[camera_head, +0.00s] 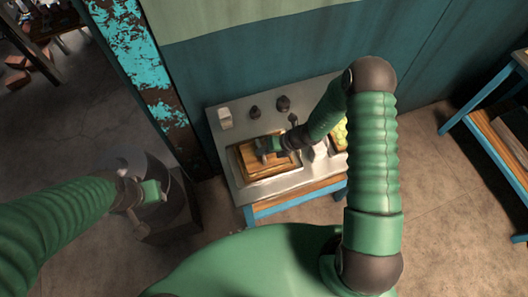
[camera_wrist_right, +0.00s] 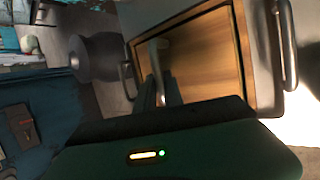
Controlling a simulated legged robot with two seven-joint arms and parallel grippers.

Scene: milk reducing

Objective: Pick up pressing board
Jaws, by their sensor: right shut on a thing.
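The pressing board (camera_head: 248,160) is a flat wooden board lying within a shallow metal tray (camera_head: 268,179) on the table. The fingers hide part of the handle. I cannot tell whether the board is lifted off the tray's bottom. My left gripper (camera_head: 140,208) is far to the left, away from the table, and its finger gap is unclear.
A wall stands behind. A wooden shelf unit (camera_head: 495,125) is at the far right.

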